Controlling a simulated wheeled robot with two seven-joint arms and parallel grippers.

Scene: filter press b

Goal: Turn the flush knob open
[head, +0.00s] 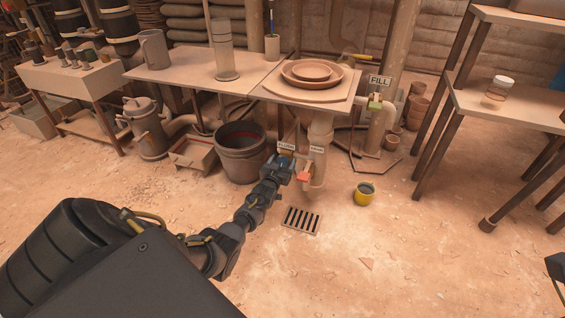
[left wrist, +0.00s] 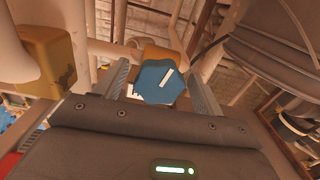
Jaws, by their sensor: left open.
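A blue knob (left wrist: 160,80) with a white line on its face sits between the two fingers of my left gripper (left wrist: 163,88) in the left wrist view. The fingers are apart, one on each side of the knob; I cannot tell whether they touch it. In the head view the left gripper (head: 284,160) is at the pipes under the table, below a small white label (head: 286,147) too small to read. It mostly hides the blue knob there. A red-orange knob (head: 303,177) is just right of the gripper, under a second label (head: 316,149).
A dark bucket (head: 241,165) is close left of the gripper. A yellow pot (head: 365,194) and a floor drain (head: 301,220) are on the floor. The table (head: 180,73) is above.

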